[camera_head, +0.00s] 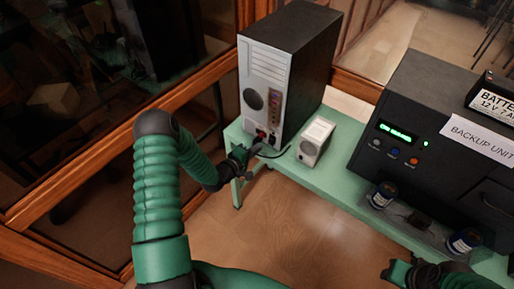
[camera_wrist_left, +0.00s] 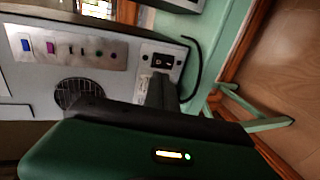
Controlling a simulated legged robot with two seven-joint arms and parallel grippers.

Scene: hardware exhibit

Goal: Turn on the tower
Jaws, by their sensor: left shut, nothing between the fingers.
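The tower (camera_head: 300,60) is a dark computer case standing upright on the green bench, its light grey back panel turned towards me. In the left wrist view the back panel (camera_wrist_left: 60,50) fills the upper left, with coloured ports and a black rocker switch (camera_wrist_left: 163,62) by a power inlet. My left gripper (camera_head: 243,155) is shut and empty, low at the tower's back. In the wrist view its dark fingertips (camera_wrist_left: 161,88) are just below the switch; I cannot tell whether they touch the panel. My right gripper (camera_head: 398,270) shows partly at the lower right, away from the tower; its jaw state is unclear.
A small white box (camera_head: 316,140) and a black cable (camera_head: 270,154) lie beside the tower on the green bench (camera_head: 340,170). A black backup unit (camera_head: 440,110) with lit display and buttons stands right. Wood-framed glass (camera_head: 100,150) borders the left.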

